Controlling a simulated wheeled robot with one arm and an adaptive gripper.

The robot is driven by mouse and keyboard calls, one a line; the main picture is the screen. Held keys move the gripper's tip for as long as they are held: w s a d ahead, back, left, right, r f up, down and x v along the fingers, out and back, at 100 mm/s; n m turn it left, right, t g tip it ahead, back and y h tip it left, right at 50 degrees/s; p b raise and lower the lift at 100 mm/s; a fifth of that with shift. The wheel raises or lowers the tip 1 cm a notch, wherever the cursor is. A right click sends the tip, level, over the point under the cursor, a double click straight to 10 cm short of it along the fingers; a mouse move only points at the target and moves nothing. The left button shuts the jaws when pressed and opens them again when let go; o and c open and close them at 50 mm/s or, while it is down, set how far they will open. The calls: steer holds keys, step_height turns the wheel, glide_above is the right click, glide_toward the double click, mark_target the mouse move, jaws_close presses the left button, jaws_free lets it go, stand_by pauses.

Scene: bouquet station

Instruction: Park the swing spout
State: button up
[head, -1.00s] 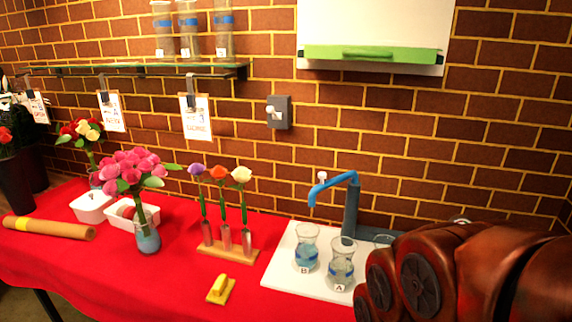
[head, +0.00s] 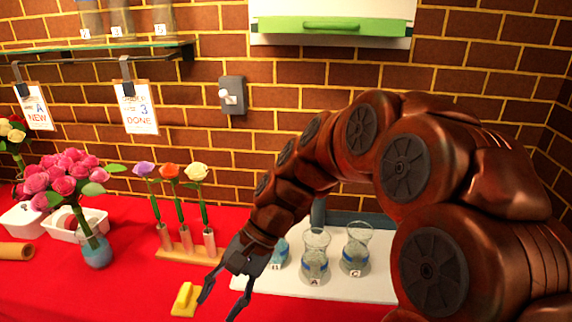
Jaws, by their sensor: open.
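The blue swing spout is mostly hidden behind my arm in the head view. Part of its upright blue post (head: 318,212) shows between my arm and the glass vases, and I cannot tell which way the spout arm points. My gripper (head: 217,306) is open and empty, pointing down to the front left of the white tray (head: 372,286), beside the yellow block (head: 184,299). Vase A (head: 315,258) and vase C (head: 357,250) stand on the tray. Vase B (head: 280,254) is partly covered by my gripper's wrist.
A wooden rack (head: 177,252) with three single flowers stands left of my gripper. A pink bouquet in a blue vase (head: 97,252) and a white container (head: 62,231) are farther left. A wall switch (head: 232,95) and glass shelf (head: 110,57) are behind.

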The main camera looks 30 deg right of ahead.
steer(key=w+d+r+m+t+y, duration=0.35)
steer(key=w+d+m, duration=0.25)
steer(key=w, duration=0.3)
steer(key=w+d+r+m+t, duration=0.1)
steer(key=w+d+m+t, duration=0.25)
steer(key=d, duration=0.65)
steer(key=w+d+r+m+t+h, duration=0.15)
steer(key=d+m+t, duration=0.3)
steer(key=d, duration=0.45)
steer(key=w+d+m+t, duration=0.4)
steer(key=d+m, duration=0.1)
steer(key=d, duration=0.5)
steer(key=p+x, duration=0.1)
steer(key=x, duration=0.6)
steer(key=shift+s+a+r+p, duration=0.1)
steer(key=shift+a+r+p, duration=0.15)
steer(key=shift+a+p, duration=0.2)
jaws_close()
